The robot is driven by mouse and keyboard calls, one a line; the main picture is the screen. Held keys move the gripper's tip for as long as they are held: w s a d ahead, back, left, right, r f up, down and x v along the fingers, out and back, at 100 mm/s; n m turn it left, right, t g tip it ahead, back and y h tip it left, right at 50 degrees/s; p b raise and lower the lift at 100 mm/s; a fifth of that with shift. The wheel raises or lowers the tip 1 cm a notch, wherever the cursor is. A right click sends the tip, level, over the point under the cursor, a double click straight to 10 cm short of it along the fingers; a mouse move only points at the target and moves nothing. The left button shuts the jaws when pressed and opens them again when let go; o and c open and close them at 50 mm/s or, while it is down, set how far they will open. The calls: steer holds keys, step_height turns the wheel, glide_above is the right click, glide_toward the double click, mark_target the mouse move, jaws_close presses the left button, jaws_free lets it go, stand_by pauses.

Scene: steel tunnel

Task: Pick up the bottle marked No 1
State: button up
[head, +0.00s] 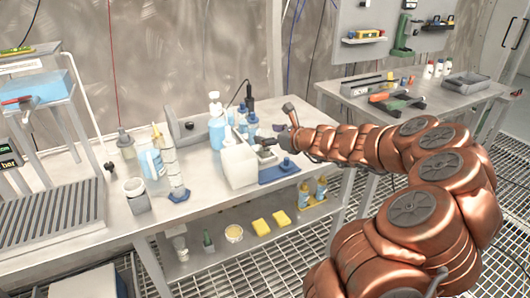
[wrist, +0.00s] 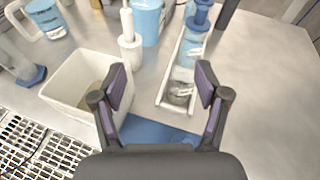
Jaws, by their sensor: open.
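I cannot read a No 1 mark on any bottle in either view. In the wrist view, blue-capped bottles (wrist: 194,40) stand in a narrow white-edged tray (wrist: 165,92), beyond and right of my gripper. My gripper (wrist: 162,84) is open, with nothing between its fingers, above the bench near a blue base (wrist: 150,130). In the head view my gripper (head: 268,144) is small and partly lost among the containers.
A white open bin (wrist: 75,90) stands left of my gripper, with a white narrow-necked bottle (wrist: 130,45) and a blue container (wrist: 148,18) beyond it. In the head view, a labelled jug (head: 151,162) stands farther left. Bare bench lies right of the tray in the wrist view.

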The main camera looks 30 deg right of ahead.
mark_target(269, 136)
steer(key=d, duration=0.1)
steer(key=d+f+m, duration=0.1)
steer(key=d+f+m+h, duration=0.1)
steer(key=shift+s+d+f, duration=0.15)
steer(key=shift+s+d, duration=0.1)
steer(key=shift+d, duration=0.15)
steer(key=shift+w+d+f, duration=0.1)
steer(key=shift+w, duration=0.05)
steer(key=shift+x, duration=3.7)
steer(key=c, duration=1.3)
